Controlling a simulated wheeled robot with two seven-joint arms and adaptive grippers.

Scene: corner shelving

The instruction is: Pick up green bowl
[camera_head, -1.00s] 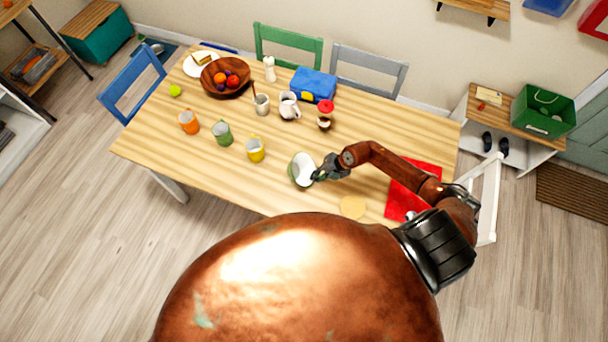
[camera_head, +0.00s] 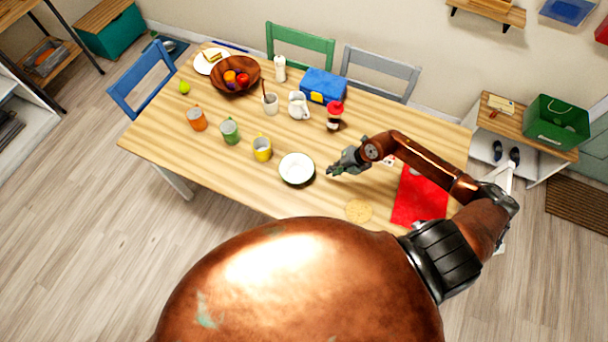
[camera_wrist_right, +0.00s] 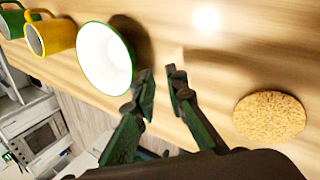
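The green bowl (camera_head: 297,169), white inside with a dark green rim, sits upright on the wooden table (camera_head: 215,172) near its front edge. In the right wrist view the bowl (camera_wrist_right: 104,60) is left of the fingers. My right gripper (camera_head: 331,172) is just right of the bowl, apart from it. In the wrist view its fingers (camera_wrist_right: 160,82) have an empty gap between them. My left gripper is not in view.
A yellow mug (camera_head: 262,151) stands close to the bowl's upper left, beside a green mug (camera_head: 230,132) and an orange mug (camera_head: 197,121). A round cork coaster (camera_head: 359,210) and red mat (camera_head: 420,196) lie to the right.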

